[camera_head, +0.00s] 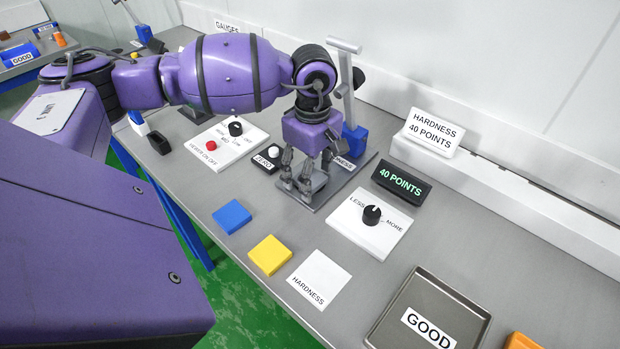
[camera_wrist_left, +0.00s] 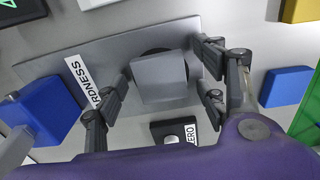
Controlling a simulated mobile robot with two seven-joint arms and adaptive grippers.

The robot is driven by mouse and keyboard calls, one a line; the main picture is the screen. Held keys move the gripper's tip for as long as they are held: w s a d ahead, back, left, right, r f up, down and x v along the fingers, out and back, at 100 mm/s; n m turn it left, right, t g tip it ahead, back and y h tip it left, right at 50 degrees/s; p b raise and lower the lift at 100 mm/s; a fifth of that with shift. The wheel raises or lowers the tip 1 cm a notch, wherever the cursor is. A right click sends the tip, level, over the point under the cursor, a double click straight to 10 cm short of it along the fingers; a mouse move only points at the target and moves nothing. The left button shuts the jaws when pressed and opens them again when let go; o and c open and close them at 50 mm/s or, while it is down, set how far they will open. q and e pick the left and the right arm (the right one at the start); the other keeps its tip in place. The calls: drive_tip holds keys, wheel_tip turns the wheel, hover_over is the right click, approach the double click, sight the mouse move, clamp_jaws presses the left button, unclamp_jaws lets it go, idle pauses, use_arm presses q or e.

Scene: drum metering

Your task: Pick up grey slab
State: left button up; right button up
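The grey slab (camera_wrist_left: 160,77) is a small square block in the left wrist view. It sits on a dark round support on the metal base plate (camera_wrist_left: 62,62) of the hardness gauge. My left gripper (camera_head: 306,181) points down over this plate in the head view, where its fingers mostly hide the slab. In the left wrist view the gripper (camera_wrist_left: 158,83) is open, with its fingers apart on both sides of the slab. A gap shows on each side, so it does not hold the slab. My right gripper is out of view.
The gauge's blue post (camera_head: 356,139) and lever (camera_head: 345,75) stand close behind the gripper. A white-button ZERO box (camera_head: 268,160) is beside the plate. Blue (camera_head: 232,216) and yellow (camera_head: 269,255) slabs, a white HARDNESS card (camera_head: 320,279) and a GOOD tray (camera_head: 458,297) lie nearer.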

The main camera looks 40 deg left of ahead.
use_arm(q)
drive_tip(key=c, duration=1.1)
drive_tip(key=shift+r, duration=0.1)
